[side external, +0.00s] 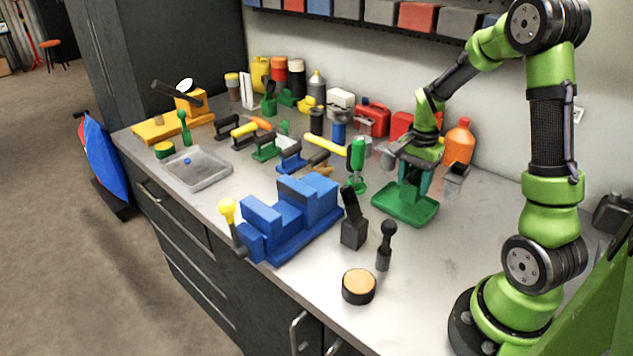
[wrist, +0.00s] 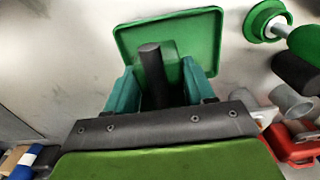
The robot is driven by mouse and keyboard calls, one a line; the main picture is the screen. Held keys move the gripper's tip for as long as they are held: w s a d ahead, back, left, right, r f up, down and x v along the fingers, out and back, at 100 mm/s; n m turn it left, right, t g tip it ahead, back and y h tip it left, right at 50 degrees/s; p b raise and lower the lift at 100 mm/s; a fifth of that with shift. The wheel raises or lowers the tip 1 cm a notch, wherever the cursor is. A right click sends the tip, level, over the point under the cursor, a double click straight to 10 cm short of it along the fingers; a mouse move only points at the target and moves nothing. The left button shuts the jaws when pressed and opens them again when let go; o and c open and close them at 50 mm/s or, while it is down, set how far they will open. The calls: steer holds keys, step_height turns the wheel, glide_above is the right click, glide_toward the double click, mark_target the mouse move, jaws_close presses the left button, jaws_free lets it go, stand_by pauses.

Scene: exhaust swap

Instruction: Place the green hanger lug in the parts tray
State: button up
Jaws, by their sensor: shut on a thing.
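My gripper (wrist: 160,88) is at the right of the bench, pointing down, its teal fingers shut on a green block with a dark rod, which looks like the green hanger lug (wrist: 174,68). The dark rod sticks up between the fingers in the wrist view. Right beneath is a flat green plate (side external: 405,208), also in the wrist view (wrist: 135,38); I cannot tell whether the lug touches it or is part of it. The parts tray (side external: 205,181) is a shallow grey tray at the left front of the bench, far from my gripper, with a small blue thing inside.
A large blue vise (side external: 290,218) stands between my gripper and the tray. An orange bottle (side external: 459,140) and red boxes stand behind.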

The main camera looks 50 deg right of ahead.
mark_target(408, 188)
steer(key=shift+w+d, duration=0.4)
steer(key=shift+w, duration=0.15)
steer(key=shift+w+d+f, duration=0.1)
steer(key=shift+w+f, duration=0.05)
steer(key=shift+f, duration=0.75)
steer(key=shift+w+f, duration=0.1)
steer(key=shift+f, duration=0.8)
steer(key=shift+f, duration=0.1)
steer(key=o, duration=1.5)
steer(key=shift+c, duration=0.2)
